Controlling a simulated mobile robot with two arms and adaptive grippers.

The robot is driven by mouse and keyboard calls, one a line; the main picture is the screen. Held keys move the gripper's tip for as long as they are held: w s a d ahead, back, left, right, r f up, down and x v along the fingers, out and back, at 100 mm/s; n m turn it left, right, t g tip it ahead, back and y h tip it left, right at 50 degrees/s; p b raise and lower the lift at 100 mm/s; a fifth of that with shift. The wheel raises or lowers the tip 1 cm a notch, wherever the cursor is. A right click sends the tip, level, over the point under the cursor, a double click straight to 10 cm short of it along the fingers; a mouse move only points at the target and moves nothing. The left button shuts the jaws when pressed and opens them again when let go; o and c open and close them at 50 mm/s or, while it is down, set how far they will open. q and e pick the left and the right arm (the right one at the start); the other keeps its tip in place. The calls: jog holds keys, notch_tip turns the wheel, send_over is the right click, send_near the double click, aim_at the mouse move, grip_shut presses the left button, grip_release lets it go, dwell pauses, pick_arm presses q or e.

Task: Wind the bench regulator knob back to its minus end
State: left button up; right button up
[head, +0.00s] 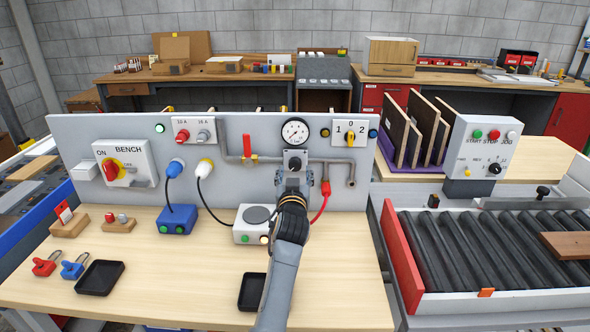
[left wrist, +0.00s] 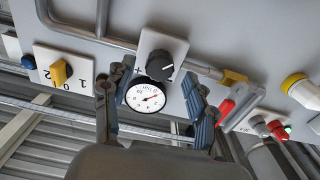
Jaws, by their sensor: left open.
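The regulator knob (head: 295,163) is a dark round knob on a pale plate on the bench's upright panel. My left gripper (head: 293,182) is in front of the panel, just below the knob. Its fingers (left wrist: 150,88) are spread and empty, with the knob beyond their tips. My right gripper is out of view.
A grey pipe with a red lever (head: 247,146) runs left of the knob. A yellow selector (head: 350,135) is at the right. A red hose (head: 322,205) and a white box (head: 250,224) are close to my left arm. Black trays (head: 100,278) lie on the bench.

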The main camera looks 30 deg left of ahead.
pick_arm(q)
jog(key=v, duration=0.4)
jog(key=shift+s+d, duration=0.15)
jog(key=shift+s, duration=0.05)
jog(key=shift+f, duration=0.1)
